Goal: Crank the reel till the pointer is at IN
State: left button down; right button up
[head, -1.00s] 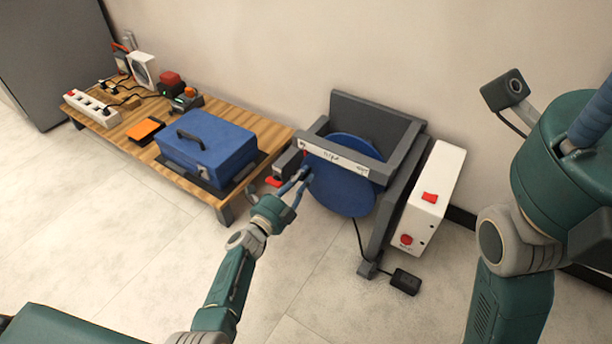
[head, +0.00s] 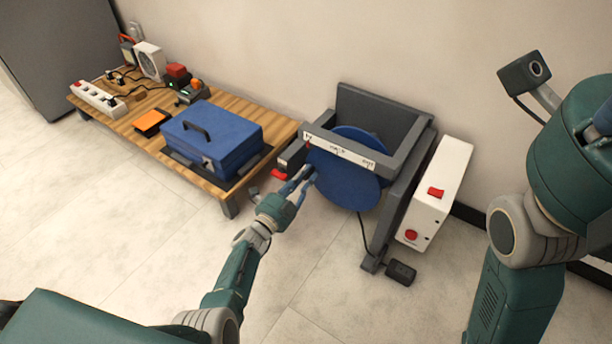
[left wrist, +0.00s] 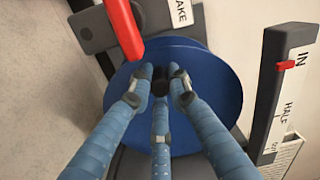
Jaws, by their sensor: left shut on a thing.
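The blue reel (head: 345,190) sits in a grey frame (head: 405,165) on the floor; its disc also shows in the left wrist view (left wrist: 222,88). My left gripper (head: 303,180) is at the disc's left side. In the left wrist view its fingers (left wrist: 160,84) are closed around a small black crank knob (left wrist: 160,74), mostly hidden by them. A white scale (left wrist: 290,90) reads IN, HALF and a partly hidden last word. The red pointer (left wrist: 286,65) is beside the lower part of IN.
A red brake lever (left wrist: 124,28) is close to my left fingers. A white box with red buttons (head: 436,195) stands right of the frame, with a black pedal (head: 401,273) on the floor. A low wooden table (head: 228,183) with a blue case (head: 212,140) stands left.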

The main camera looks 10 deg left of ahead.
pick_arm(q)
jog(key=shift+a+f, duration=0.25)
jog(key=shift+a, duration=0.05)
jog(key=c, duration=1.6)
grip_release()
jog(key=shift+s, duration=0.1)
jog(key=shift+d, duration=0.1)
jog(key=shift+v, duration=3.75)
